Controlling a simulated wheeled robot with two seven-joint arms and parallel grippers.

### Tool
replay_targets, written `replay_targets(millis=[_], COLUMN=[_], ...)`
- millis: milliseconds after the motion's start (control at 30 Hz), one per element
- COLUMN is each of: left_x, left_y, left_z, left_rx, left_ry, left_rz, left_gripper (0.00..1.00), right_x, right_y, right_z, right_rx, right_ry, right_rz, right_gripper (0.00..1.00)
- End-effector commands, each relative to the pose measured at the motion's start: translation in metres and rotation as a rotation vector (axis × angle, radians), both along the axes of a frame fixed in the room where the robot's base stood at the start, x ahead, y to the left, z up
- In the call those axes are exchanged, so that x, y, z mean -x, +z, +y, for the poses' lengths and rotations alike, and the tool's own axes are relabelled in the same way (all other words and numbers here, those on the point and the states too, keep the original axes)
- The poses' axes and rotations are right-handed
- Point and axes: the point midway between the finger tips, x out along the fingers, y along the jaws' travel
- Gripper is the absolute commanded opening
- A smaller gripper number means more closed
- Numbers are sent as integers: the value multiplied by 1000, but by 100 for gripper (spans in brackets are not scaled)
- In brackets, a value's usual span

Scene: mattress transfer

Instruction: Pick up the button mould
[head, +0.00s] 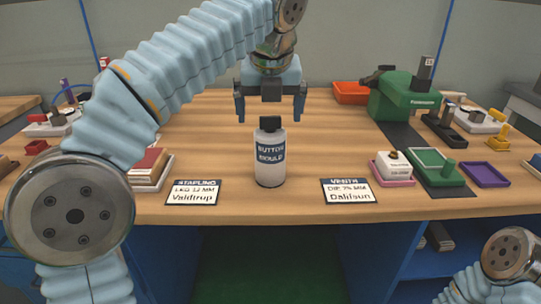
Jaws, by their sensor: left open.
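The button mould (269,168) is a grey-white bottle-like cylinder with a dark label and a black cap, standing upright near the front middle of the wooden table. My left gripper (270,118) points down with its fingers spread wide, just behind or above the cap. I cannot tell the exact gap, but no finger appears to touch the mould. Of my right arm only a part shows at the lower right corner; its gripper is out of view.
Two label cards, left (194,191) and right (348,191), lie at the front edge of the table (230,212). A green machine (402,97), an orange tray (352,92) and small trays stand at right. A stack of red blocks (150,166) sits left. The table around the mould is clear.

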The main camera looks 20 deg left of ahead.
Motion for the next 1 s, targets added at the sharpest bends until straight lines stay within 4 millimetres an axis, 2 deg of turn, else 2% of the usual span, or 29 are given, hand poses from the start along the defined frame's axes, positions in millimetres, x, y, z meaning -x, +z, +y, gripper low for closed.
replay_targets(millis=[133, 400, 667, 1000], left_x=[-5, -22, -23, -23], left_y=[-11, -47, -50, -50], left_z=[1, 5, 5, 5], left_rx=[-1, 0, 1, 1], left_ry=[-1, 1, 1, 1], left_rz=[1, 1, -1, -1], left_gripper=[100, 100, 100, 49], right_x=[0, 0, 0, 0], right_y=[0, 0, 0, 0], right_z=[0, 0, 0, 0], right_rx=[0, 0, 0, 0], right_ry=[0, 0, 0, 0], right_rz=[0, 0, 0, 0], right_gripper=[0, 0, 0, 0])
